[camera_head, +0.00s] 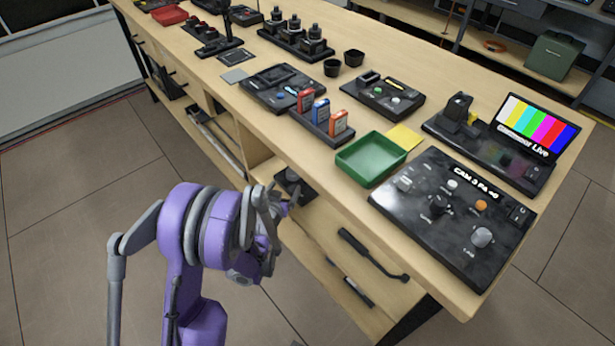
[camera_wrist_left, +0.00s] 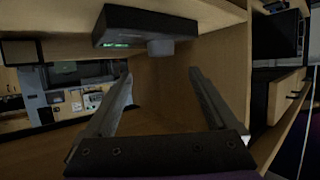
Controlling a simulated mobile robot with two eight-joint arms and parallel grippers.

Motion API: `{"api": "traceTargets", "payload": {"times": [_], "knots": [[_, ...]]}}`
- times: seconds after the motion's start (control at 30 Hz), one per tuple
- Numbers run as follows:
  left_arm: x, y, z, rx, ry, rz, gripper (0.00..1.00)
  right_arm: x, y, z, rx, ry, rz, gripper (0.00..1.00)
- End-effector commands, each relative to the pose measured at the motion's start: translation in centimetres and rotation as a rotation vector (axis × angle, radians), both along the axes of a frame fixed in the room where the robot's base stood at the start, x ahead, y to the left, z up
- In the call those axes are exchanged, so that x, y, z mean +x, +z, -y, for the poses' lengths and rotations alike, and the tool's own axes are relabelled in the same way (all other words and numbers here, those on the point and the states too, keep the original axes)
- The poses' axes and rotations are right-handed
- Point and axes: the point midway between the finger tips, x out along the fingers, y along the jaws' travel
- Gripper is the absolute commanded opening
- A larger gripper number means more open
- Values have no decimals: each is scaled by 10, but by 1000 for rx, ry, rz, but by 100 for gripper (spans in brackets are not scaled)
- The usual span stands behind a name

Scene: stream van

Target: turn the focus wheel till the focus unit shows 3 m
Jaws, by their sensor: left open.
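The focus unit (camera_wrist_left: 130,24) is a dark box in the upper part of the left wrist view, with a small green display too small to read. The focus wheel (camera_wrist_left: 160,47) is a grey round knob on it. In the head view, a dark unit (camera_head: 303,190) that looks like the focus unit sits in the open bay under the bench top, partly behind my gripper. My left gripper (camera_head: 279,207) is in front of that bay. In the left wrist view its fingers (camera_wrist_left: 160,80) are spread and empty, apart from the wheel. My right gripper is not in view.
The wooden bench (camera_head: 225,56) carries a green tray (camera_head: 371,158), a black control panel (camera_head: 452,215) and a colour-bar screen (camera_head: 536,127). A wooden divider (camera_wrist_left: 222,68) stands right of the unit in the wrist view.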

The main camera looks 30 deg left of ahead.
Motion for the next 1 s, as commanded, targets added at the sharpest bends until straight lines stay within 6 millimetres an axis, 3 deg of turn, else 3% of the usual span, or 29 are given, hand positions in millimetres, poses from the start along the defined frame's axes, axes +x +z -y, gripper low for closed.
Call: {"api": "traceTargets", "payload": {"times": [0.17, 0.6, 1.0], "knots": [[14, -8, -5, 2, 3, 3, 91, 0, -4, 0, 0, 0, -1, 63], [83, -38, -23, 1, 2, 2, 91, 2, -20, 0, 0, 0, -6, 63], [97, -42, -26, 1, 2, 2, 91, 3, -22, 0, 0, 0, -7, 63]]}}
